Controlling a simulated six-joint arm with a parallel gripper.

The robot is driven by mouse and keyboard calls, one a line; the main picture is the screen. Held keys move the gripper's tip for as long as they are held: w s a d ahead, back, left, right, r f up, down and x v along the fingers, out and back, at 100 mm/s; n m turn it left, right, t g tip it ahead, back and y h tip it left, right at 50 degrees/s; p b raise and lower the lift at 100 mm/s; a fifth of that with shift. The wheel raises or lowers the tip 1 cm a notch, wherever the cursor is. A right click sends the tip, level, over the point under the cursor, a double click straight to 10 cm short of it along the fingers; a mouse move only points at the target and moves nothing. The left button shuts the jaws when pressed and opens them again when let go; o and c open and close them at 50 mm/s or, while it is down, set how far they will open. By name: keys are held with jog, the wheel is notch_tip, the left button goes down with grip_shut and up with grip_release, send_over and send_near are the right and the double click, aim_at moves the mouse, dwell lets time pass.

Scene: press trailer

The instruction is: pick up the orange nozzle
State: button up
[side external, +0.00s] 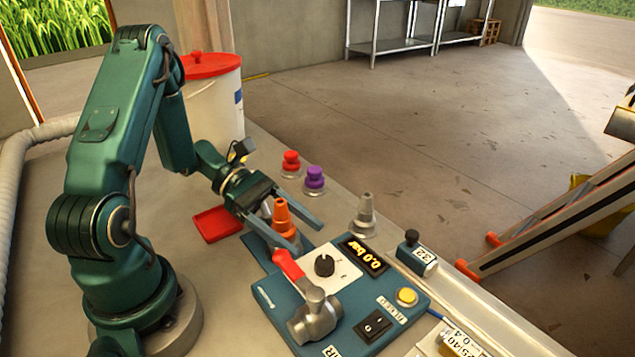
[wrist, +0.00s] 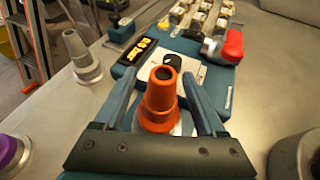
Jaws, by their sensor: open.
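The orange nozzle (side external: 281,214) stands upright on a metal base at the back edge of the teal control unit. In the wrist view the orange nozzle (wrist: 158,98) rises between my two fingers. My gripper (side external: 308,232) is open, with one finger on each side of the nozzle. In the wrist view, my gripper (wrist: 160,85) shows gaps between both fingers and the nozzle. The base under the nozzle is partly hidden by the fingers and the gripper body.
A grey nozzle (side external: 364,214), a purple nozzle (side external: 314,178) and a red nozzle (side external: 291,161) stand near the bench edge. A red tray (side external: 217,224) lies behind my gripper. The control unit has a red-handled valve (side external: 313,312) and a display (side external: 363,255).

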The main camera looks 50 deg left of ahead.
jog(key=shift+c, duration=0.3)
grip_shut()
jog(key=shift+r, duration=0.15)
